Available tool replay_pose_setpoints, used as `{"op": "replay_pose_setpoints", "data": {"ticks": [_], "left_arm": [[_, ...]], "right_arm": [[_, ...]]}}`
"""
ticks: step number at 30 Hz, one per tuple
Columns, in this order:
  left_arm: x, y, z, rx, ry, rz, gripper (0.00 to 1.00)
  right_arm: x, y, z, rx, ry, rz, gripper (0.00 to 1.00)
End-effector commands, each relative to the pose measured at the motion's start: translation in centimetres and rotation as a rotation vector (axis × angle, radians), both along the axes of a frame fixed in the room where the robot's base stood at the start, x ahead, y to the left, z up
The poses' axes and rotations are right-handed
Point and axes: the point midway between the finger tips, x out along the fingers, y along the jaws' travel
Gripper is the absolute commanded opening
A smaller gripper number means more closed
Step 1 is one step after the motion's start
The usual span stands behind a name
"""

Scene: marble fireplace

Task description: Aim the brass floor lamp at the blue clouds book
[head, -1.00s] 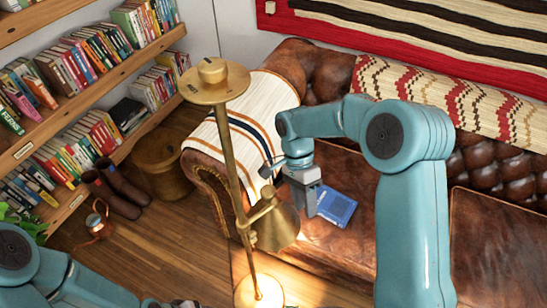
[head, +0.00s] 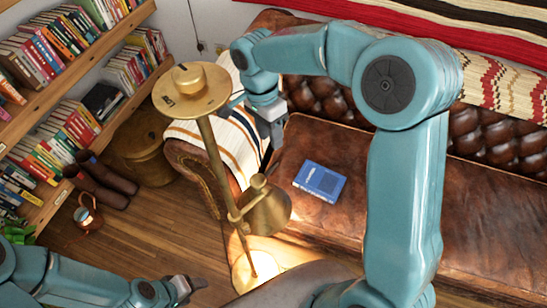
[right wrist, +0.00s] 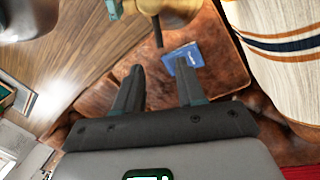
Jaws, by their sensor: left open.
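The brass floor lamp (head: 192,90) stands in front of the sofa, with a round disc top and a thin pole. Its cone shade (head: 266,212) hangs low on the pole and points down, lighting a bright patch around the lamp's foot. The blue book (head: 320,181) lies flat on the sofa seat, right of the shade; it also shows in the right wrist view (right wrist: 184,58). My right gripper (head: 268,132) is above the sofa's arm end, apart from lamp and book, its fingers spread and empty (right wrist: 158,75). My left gripper (head: 187,287) is low at the bottom, open, left of the lamp's foot.
The brown leather sofa (head: 420,215) fills the right side, with a striped throw (head: 235,140) over its arm. Bookshelves (head: 75,90) line the left wall. Boots (head: 102,185), a round wooden stool (head: 142,155) and a copper jug (head: 87,212) stand on the floor.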

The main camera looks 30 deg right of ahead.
Motion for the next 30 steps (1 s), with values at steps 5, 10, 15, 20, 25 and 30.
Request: {"op": "replay_pose_setpoints", "data": {"ticks": [5, 10, 15, 20, 25, 30], "left_arm": [[0.0, 0.0, 0.2, 0.000, 0.000, 0.000, 0.62], [0.0, 0.0, 0.4, 0.000, 0.000, 0.000, 0.62], [0.0, 0.0, 0.5, 0.000, 0.000, 0.000, 0.62], [0.0, 0.0, 0.5, 0.000, 0.000, 0.000, 0.62], [0.0, 0.0, 0.5, 0.000, 0.000, 0.000, 0.62], [0.0, 0.0, 0.5, 0.000, 0.000, 0.000, 0.62]], "right_arm": [[-0.7, -0.1, -4.2, 0.000, 0.005, 0.001, 0.39], [-1.2, -0.2, -7.5, 0.000, 0.005, 0.003, 0.39], [-1.3, -0.3, -9.3, 0.001, 0.002, 0.003, 0.39], [-1.3, -0.3, -9.8, 0.002, -0.001, 0.003, 0.39], [-1.4, -0.3, -9.8, 0.002, -0.001, 0.003, 0.39], [-1.3, -0.3, -9.8, 0.002, -0.001, 0.002, 0.00]]}}
